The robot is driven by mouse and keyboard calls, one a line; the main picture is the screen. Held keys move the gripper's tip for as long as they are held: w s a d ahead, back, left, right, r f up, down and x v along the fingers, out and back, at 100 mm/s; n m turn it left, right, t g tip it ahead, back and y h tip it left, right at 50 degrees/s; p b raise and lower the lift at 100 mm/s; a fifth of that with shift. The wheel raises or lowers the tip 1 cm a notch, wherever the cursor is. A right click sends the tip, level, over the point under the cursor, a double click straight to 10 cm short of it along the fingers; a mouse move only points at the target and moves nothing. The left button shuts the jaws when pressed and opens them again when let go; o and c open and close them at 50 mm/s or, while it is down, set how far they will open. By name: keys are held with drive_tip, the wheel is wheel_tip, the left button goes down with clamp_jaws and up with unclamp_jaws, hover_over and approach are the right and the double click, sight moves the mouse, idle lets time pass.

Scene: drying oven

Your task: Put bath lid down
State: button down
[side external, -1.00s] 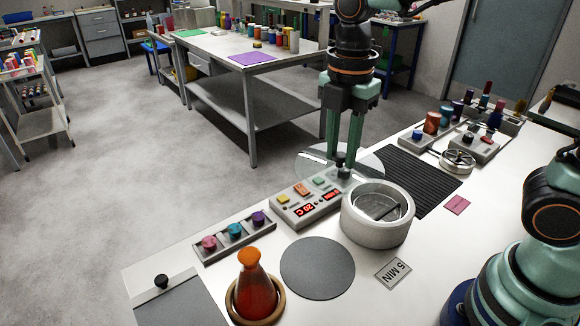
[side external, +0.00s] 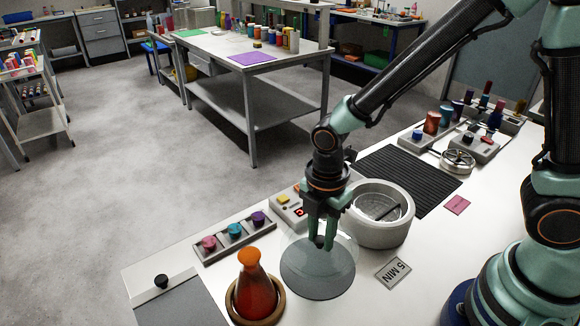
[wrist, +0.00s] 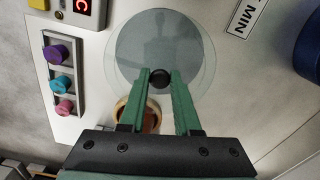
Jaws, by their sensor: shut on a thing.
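The bath lid is a clear round disc with a dark knob; it shows in the side view (side external: 345,262) and in the wrist view (wrist: 203,75). My gripper (side external: 323,243) is shut on the lid's knob, which sits between the fingertips in the wrist view (wrist: 160,78). The lid is over the round grey mat (side external: 318,288), slightly off its centre in the wrist view. I cannot tell whether the lid touches the mat. The round metal bath (side external: 374,236) stands uncovered beside it, behind and to the right in the side view.
An orange flask (side external: 256,290) stands in a ring close in front of the mat. A rack with coloured knobs (side external: 235,236) and a control box (side external: 290,212) are on the left. A "5 MIN" card (side external: 393,272) lies to the right; a ribbed black mat (side external: 410,180) lies behind the bath.

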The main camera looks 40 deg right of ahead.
sight(319, 249)
drive_tip(key=shift+f, duration=2.45)
drive_tip(key=c, duration=0.6)
unclamp_jaws()
drive_tip(key=shift+f, duration=0.1)
wheel_tip(319, 249, up, 12)
drive_tip(key=shift+f, duration=0.1)
drive_tip(key=shift+r, duration=0.3)
drive_tip(key=d+r+m+t, duration=0.2)
drive_tip(key=d+r+m, duration=0.1)
drive_tip(key=m, duration=0.3)
drive_tip(key=s+d+r+m+t, duration=0.1)
drive_tip(key=d+r+m, duration=0.3)
drive_tip(key=d+m, duration=0.2)
drive_tip(key=s+d+r+m+t, duration=0.1)
drive_tip(key=d+r+m, duration=0.3)
drive_tip(key=m, duration=0.4)
drive_tip(key=shift+d+t, duration=0.4)
drive_tip(key=shift+t, duration=0.4)
